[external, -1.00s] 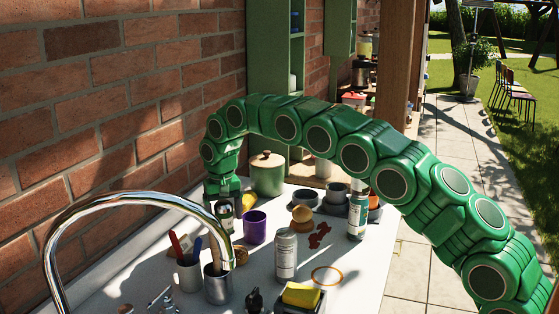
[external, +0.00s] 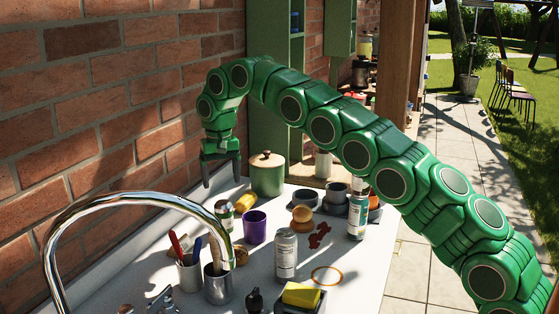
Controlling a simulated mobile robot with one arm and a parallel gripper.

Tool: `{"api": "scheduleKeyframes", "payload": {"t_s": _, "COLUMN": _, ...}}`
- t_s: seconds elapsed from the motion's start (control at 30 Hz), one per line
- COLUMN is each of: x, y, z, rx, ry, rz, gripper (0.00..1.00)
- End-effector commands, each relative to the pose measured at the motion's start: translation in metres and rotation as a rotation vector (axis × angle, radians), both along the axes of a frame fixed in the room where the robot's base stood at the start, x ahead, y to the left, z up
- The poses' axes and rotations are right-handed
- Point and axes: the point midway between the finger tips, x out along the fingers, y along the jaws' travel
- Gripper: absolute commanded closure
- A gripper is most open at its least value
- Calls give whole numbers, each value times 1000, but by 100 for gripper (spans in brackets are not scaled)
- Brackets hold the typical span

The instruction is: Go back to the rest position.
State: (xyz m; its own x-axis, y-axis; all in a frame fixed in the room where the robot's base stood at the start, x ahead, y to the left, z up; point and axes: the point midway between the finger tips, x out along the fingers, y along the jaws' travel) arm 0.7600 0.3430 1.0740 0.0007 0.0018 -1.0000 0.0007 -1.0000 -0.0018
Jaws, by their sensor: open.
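My gripper (external: 221,168) hangs at the end of my green arm, pointing down in the air near the brick wall. Its dark fingers are open and nothing shows between them. It is left of the green lidded canister (external: 267,174) and above the back left part of the white table (external: 340,262). Below it stand a green and silver can (external: 224,214) and a yellow thing (external: 246,200) partly hidden behind it.
A purple cup (external: 255,227), a grey can (external: 286,254), a tall green-white can (external: 357,216) and a utensil pot (external: 218,284) stand on the table. A chrome faucet (external: 125,200) arches in front. The brick wall (external: 110,100) is close on the left.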

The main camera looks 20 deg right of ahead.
Motion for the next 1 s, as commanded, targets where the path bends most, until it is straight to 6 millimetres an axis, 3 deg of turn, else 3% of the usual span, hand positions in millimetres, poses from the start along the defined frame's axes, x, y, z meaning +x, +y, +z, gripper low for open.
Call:
{"api": "scheduleKeyframes", "payload": {"t_s": 0.47, "x": -2, "y": -7, "z": 5, "rx": -3, "ry": 0, "rz": -4, "gripper": 19}}
{"api": "scheduleKeyframes", "payload": {"t_s": 1.0, "x": -41, "y": -89, "z": 57, "rx": -27, "ry": -1, "rz": -38, "gripper": 19}}
